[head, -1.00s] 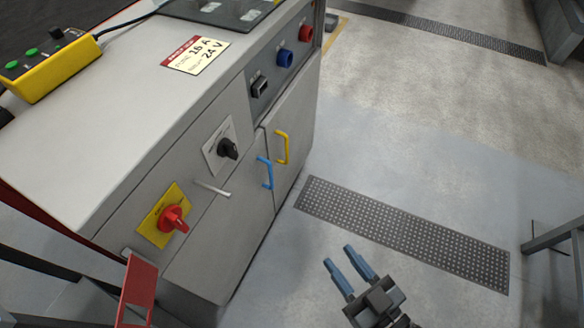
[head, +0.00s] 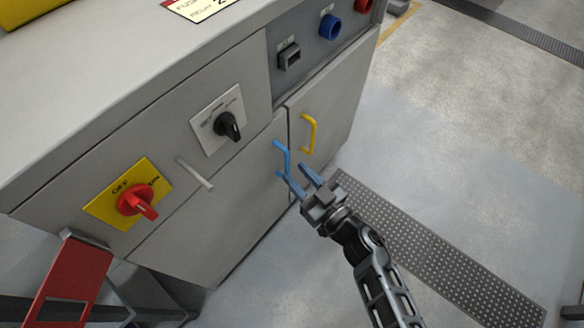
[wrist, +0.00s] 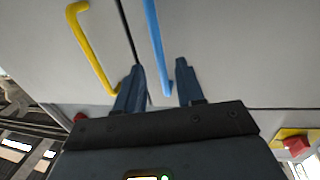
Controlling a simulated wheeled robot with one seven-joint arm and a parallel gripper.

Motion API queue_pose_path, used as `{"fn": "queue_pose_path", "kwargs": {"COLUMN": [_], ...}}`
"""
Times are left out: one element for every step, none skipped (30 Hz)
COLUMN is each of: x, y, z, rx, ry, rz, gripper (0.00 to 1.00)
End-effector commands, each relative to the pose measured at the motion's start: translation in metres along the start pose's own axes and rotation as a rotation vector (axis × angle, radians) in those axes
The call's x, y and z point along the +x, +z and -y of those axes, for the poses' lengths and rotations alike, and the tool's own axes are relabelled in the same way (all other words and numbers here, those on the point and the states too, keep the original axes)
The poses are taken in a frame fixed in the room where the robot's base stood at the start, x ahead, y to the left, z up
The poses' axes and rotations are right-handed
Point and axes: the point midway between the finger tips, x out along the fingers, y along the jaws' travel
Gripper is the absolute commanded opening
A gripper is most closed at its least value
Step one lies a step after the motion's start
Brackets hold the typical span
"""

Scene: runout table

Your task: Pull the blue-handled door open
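The blue handle (head: 283,158) is a vertical bar on the grey left door (head: 225,215) of the cabinet. The door looks closed. My gripper (head: 302,176) is open in front of the lower end of the blue handle. In the wrist view the blue handle (wrist: 156,45) runs down between my two fingers (wrist: 160,84), with gaps on both sides. The fingers do not grip it.
A yellow handle (head: 310,134) is on the neighbouring door, close to the right. A silver lever (head: 195,173), a black rotary switch (head: 228,126) and a red switch (head: 137,201) stick out on the left. Floor in front is open.

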Motion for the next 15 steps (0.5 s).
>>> {"fn": "queue_pose_path", "kwargs": {"x": [0.008, 0.012, 0.017, 0.02, 0.023, 0.026, 0.028, 0.029, 0.031, 0.032, 0.032, 0.032, 0.033, 0.032, 0.032], "y": [0.002, 0.002, 0.001, 0.001, 0.001, 0.001, 0.001, 0.001, 0.001, 0.0, 0.0, 0.0, 0.0, 0.0, 0.0], "z": [0.0, 0.0, 0.0, 0.0, 0.0, 0.0, 0.0, 0.0, 0.0, 0.0, 0.0, 0.0, 0.0, 0.0, 0.0], "rx": [-0.001, -0.001, -0.001, -0.001, -0.001, 0.0, 0.0, 0.0, 0.0, 0.0, 0.0, 0.0, 0.0, 0.0, 0.0], "ry": [-0.002, -0.002, -0.001, -0.001, -0.001, -0.001, -0.001, -0.001, 0.0, 0.0, 0.0, 0.0, 0.0, 0.0, 0.0], "rz": [-0.002, -0.002, -0.002, -0.002, -0.002, -0.001, -0.001, -0.001, 0.0, 0.0, 0.0, 0.0, 0.0, 0.0, 0.0], "gripper": [0.38, 0.38, 0.38, 0.38, 0.38, 0.38, 0.38, 0.38, 0.38, 0.38, 0.38, 0.38, 0.38, 0.38, 0.38]}}
